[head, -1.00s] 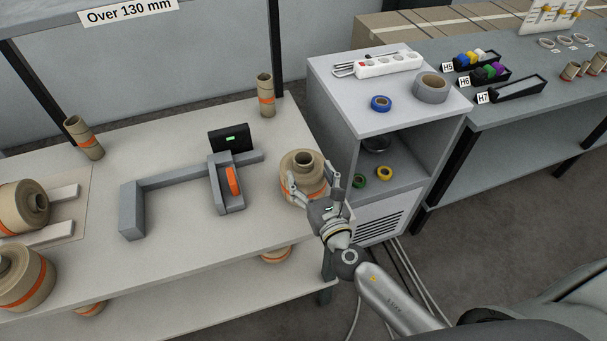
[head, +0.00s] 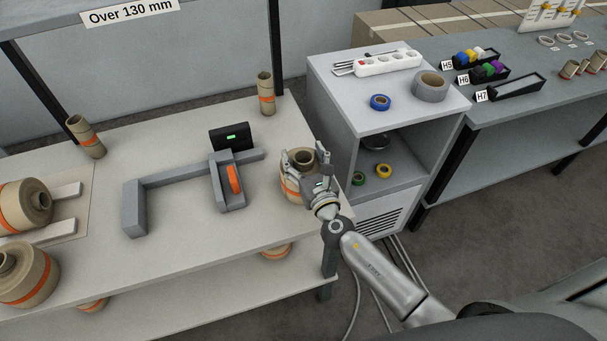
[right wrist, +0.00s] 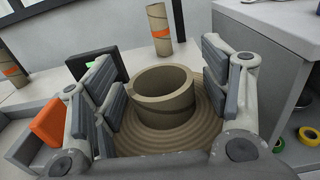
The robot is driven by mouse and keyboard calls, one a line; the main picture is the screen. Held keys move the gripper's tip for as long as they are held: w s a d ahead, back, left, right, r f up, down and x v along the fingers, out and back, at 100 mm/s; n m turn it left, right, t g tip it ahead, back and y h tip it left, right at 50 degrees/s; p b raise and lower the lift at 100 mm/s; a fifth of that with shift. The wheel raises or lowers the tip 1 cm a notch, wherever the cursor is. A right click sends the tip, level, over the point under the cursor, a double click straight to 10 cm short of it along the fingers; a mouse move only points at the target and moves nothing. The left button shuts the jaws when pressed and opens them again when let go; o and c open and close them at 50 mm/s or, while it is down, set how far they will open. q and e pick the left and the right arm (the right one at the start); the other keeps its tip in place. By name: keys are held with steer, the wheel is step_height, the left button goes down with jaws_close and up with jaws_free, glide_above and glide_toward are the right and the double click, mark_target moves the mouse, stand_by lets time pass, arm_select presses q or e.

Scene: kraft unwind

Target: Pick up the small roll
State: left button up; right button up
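A small tan kraft roll (head: 290,186) with an orange band and a protruding core stands near the right end of the table. My right gripper (head: 305,155) is over it, with a finger on either side of the core. In the right wrist view the core (right wrist: 163,95) rises between the two spread fingers (right wrist: 163,85), above the roll's ridged top. The fingers look open, with a small gap at the right side of the core. The near side of the roll is partly hidden by the gripper. My left gripper is not in view.
A grey fixture (head: 170,184) with an orange part (head: 234,180) and a black display (head: 230,138) lies left of the roll. Upright tubes (head: 266,94) stand at the back. Larger rolls (head: 24,277) lie at left. A cabinet (head: 345,95) with tapes stands close on the right.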

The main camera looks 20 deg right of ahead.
jaws_close()
steer(key=shift+r, duration=0.1)
stand_by(0.4)
